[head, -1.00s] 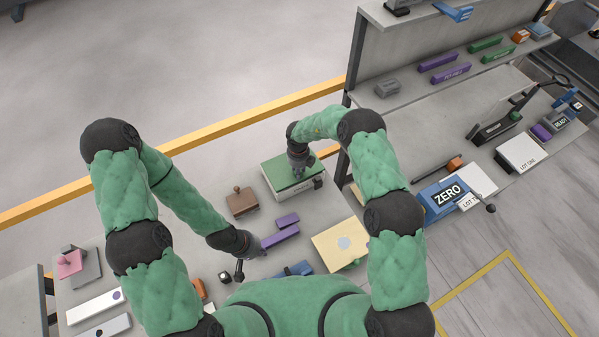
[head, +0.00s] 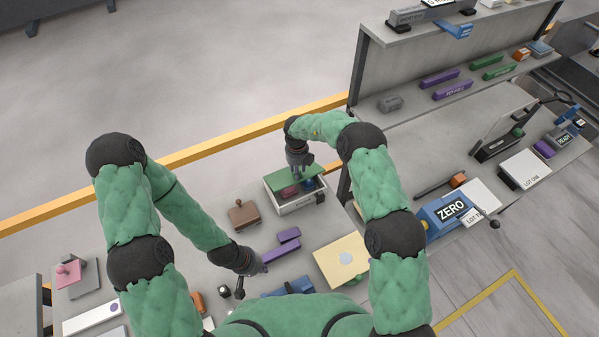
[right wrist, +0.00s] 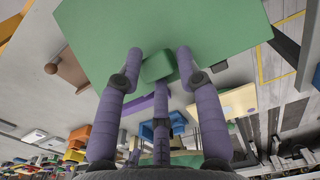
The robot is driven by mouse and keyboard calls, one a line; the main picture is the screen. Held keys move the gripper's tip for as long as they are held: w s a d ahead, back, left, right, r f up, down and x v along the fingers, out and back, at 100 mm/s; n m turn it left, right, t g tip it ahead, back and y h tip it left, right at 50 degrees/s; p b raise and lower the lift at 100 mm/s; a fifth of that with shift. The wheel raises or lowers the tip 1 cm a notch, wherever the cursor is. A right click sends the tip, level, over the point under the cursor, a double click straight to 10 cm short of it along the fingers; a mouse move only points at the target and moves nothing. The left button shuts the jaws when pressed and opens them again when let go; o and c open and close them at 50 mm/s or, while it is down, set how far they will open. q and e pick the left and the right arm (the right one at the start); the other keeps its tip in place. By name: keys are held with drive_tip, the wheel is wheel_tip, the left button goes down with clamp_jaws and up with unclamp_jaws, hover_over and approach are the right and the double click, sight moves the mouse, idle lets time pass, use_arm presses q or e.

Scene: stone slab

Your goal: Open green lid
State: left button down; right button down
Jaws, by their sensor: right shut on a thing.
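The green lid (head: 283,178) is raised and tilted above the pale box (head: 297,207), whose open inside shows reddish and blue things. My right gripper (head: 298,172) is above the lid. In the right wrist view the flat green lid (right wrist: 90,35) fills the top, and the purple-grey fingers of my right gripper (right wrist: 157,75) close around its green knob (right wrist: 158,66). My left gripper (head: 256,268) is low over the bench, beside a purple block (head: 281,250). Its fingers are too small to tell open from shut.
A brown stamp-like block (head: 243,215) stands left of the box. A cream panel (head: 341,262) lies to its lower right. A blue ZERO box (head: 450,212) and a white box (head: 524,170) are on the right bench. The bench has bare room behind the brown block.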

drive_tip(key=shift+w+a, duration=0.3)
drive_tip(key=shift+a, duration=0.15)
drive_tip(key=c, duration=0.9)
unclamp_jaws()
drive_tip(key=shift+f, duration=0.1)
drive_tip(key=shift+w+a+f, duration=0.35)
drive_tip(key=shift+w+a, duration=0.15)
drive_tip(key=shift+w, duration=0.05)
drive_tip(key=shift+s+d+r, duration=0.2)
drive_tip(key=shift+s+d, duration=0.1)
drive_tip(key=shift+d, duration=0.1)
drive_tip(key=shift+w, duration=0.1)
drive_tip(key=shift+d, duration=0.1)
drive_tip(key=shift+r, duration=0.1)
